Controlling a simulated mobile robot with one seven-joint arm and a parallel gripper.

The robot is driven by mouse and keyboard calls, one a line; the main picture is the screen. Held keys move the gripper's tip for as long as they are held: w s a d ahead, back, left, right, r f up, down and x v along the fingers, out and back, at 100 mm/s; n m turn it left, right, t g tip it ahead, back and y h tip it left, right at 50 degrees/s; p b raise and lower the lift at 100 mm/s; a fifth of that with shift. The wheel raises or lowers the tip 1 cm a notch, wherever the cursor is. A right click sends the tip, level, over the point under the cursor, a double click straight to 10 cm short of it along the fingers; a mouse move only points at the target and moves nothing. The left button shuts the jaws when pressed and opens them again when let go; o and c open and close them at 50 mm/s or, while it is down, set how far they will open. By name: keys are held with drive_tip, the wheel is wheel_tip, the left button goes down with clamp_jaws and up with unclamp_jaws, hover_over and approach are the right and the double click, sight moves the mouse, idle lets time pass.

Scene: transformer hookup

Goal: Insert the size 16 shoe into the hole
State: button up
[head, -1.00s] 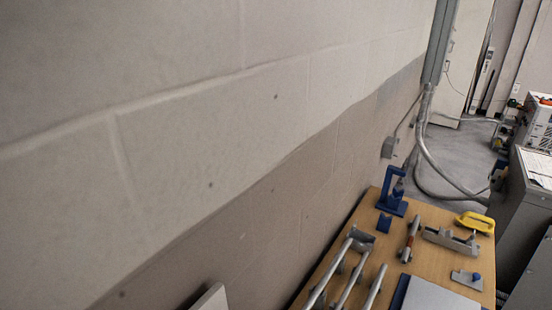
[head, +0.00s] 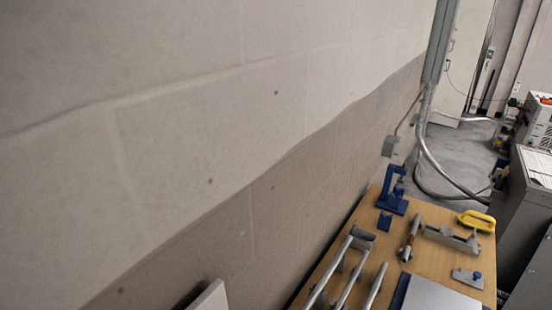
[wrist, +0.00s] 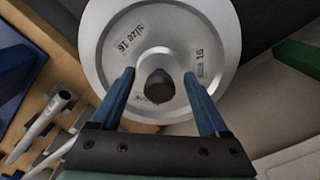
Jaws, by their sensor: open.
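In the wrist view, the size 16 shoe (wrist: 205,28) is a round silver disc with a raised rim and two "size 16" labels. My gripper (wrist: 160,75) has two blue fingers, open, one on each side of the post. What lies behind the disc is hidden. I cannot make out the hole. Neither my gripper nor the shoe can be made out in the head view.
In the head view, a wooden table (head: 432,212) stands along a block wall (head: 200,120). It holds a blue stand (head: 391,195), a yellow-handled tool (head: 476,221), metal bars (head: 340,270) and a grey plate (head: 440,297). Grey cabinets (head: 528,210) stand at the right.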

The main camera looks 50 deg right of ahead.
wheel_tip(320, 180, up, 5)
drive_tip(key=p, duration=0.5)
drive_tip(key=shift+r, duration=0.1)
idle(0.3)
wheel_tip(320, 180, up, 13)
drive_tip(key=b, duration=0.2)
idle(0.3)
drive_tip(key=shift+s+a, duration=0.1)
idle(0.3)
